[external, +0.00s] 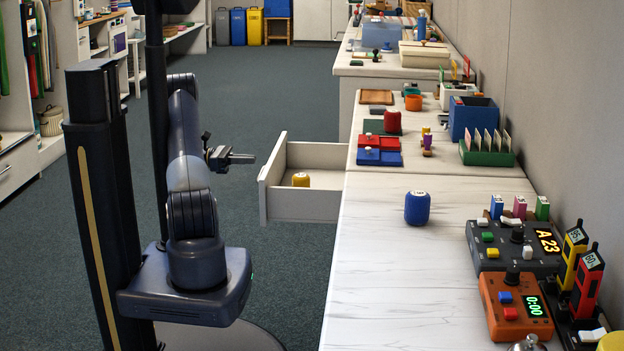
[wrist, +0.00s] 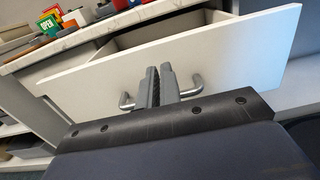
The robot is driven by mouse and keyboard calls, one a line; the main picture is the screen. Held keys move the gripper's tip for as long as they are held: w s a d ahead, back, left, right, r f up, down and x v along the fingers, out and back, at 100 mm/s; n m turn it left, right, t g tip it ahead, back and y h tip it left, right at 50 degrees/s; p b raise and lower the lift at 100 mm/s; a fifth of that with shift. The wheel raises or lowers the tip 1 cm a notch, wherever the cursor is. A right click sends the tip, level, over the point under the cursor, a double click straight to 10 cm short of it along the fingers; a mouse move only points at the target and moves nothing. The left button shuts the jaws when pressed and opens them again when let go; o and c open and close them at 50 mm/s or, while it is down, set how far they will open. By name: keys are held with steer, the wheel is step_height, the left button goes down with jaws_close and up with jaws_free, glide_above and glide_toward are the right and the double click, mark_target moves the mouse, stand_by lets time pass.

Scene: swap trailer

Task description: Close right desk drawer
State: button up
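A blue cylinder (external: 417,208) stands alone on the desktop. Red and blue trays (external: 379,150) sit above the drawer, and devices (external: 515,306) crowd the wall side. The carpet (external: 285,98) left of the desk is clear.

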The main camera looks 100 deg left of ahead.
steer(key=shift+w+b, duration=0.45)
steer(key=shift+w, duration=1.8)
jaws_close()
steer(key=shift+w, duration=0.1)
steer(key=w+p, duration=0.3)
steer(key=w, duration=2.3)
steer(key=shift+w, duration=0.4)
steer(key=shift+w+r, duration=0.1)
steer(key=shift+r, duration=0.15)
steer(key=s, duration=0.5)
steer(key=s+p, duration=0.1)
steer(key=s, duration=0.3)
steer(key=s+p, duration=0.1)
steer(key=s, duration=0.4)
steer(key=shift+s+f, duration=0.25)
steer(key=shift+s, duration=0.1)
